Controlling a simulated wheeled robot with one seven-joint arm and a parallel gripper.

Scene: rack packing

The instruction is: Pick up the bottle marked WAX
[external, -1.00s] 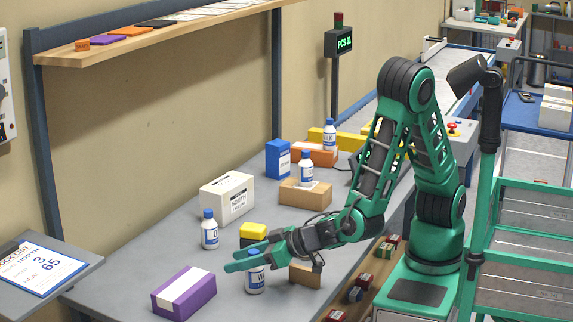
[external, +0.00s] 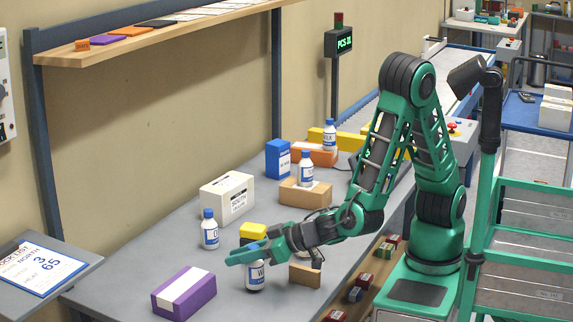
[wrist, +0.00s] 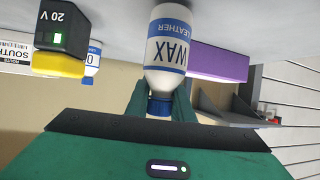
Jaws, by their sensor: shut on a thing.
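The bottle marked WAX (wrist: 166,52) is white with a blue label band and a blue cap; it appears upside down in the wrist view. My gripper (wrist: 160,102) is shut on it around the cap and neck. In the external view, my gripper (external: 246,255) hides the cap, and the WAX bottle's white body (external: 255,279) shows below the fingers. The bottle is upright and appears to stand on the grey bench (external: 120,278).
A purple box (external: 184,293) lies to the left. Another blue-capped bottle (external: 209,232) and a white carton (external: 227,198) stand behind. A black-and-yellow battery (external: 252,231) and a cardboard box (external: 305,274) are close to my gripper. More bottles and boxes stand farther back.

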